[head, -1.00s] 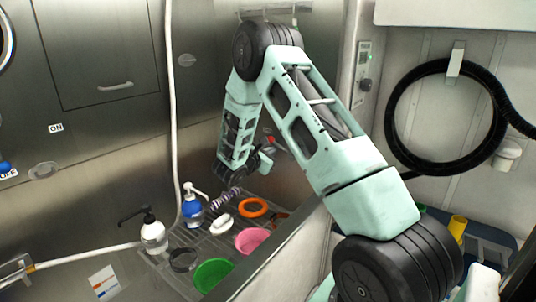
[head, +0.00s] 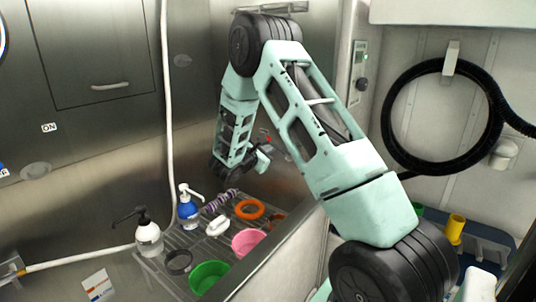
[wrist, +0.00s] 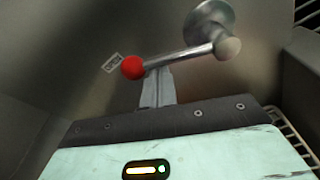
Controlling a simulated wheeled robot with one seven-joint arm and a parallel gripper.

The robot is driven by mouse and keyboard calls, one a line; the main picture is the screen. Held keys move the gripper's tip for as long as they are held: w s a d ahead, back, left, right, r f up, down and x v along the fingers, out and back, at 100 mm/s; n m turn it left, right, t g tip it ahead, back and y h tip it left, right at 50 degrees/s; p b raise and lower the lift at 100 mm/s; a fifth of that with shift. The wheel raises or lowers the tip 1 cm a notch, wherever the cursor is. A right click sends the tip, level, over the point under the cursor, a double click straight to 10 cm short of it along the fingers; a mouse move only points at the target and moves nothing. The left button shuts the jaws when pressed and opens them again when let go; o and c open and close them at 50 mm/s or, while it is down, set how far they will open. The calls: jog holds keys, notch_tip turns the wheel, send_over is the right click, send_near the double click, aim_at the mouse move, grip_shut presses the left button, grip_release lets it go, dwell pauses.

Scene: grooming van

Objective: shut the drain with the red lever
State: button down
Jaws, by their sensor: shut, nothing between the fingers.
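The red lever shows in the wrist view as a bright metal rod (wrist: 185,56) with a red ball knob (wrist: 132,67) at its left end. Its right end joins a round metal mount on the steel wall. My gripper (wrist: 160,76) is shut and empty, its fingertips just below the rod near the knob; I cannot tell whether they touch it. In the head view my gripper (head: 264,158) is low by the tub's back wall, and a small part of the red knob (head: 267,134) shows beyond it. The drain itself is not visible.
A slatted rack (head: 205,245) holds a blue bottle (head: 188,211), a white bottle (head: 149,240), a green bowl (head: 209,278), a pink bowl (head: 246,242) and an orange ring (head: 249,209). A small label (wrist: 112,62), unreadable, is beside the knob. A white hose (head: 167,120) hangs left.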

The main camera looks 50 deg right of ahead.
aim_at(273, 143)
jog(key=shift+b, duration=0.45)
jog(key=r+m+b, duration=0.1)
jog(key=m+b, duration=0.1)
jog(key=b, duration=0.2)
jog(key=s+m+b, duration=0.1)
jog(key=m+b, duration=0.1)
jog(key=b, duration=0.3)
jog(key=s+r+m+b, duration=0.1)
jog(key=m+b, duration=0.1)
jog(key=b, duration=0.3)
jog(key=shift+r+t, duration=0.35)
jog(key=shift+t, duration=0.05)
jog(key=s+r+m+b, duration=0.1)
jog(key=m+b, duration=0.1)
jog(key=b, duration=0.4)
jog(key=s+r+m+b, duration=0.1)
jog(key=m+b, duration=0.1)
jog(key=b, duration=0.3)
jog(key=s+r+m+h+b, duration=0.1)
jog(key=m+b, duration=0.1)
jog(key=b, duration=0.4)
jog(key=shift+s+d+m+t+b, duration=0.2)
jog(key=shift+s+m+t+b, duration=0.1)
jog(key=shift+s, duration=0.05)
jog(key=shift+r, duration=0.15)
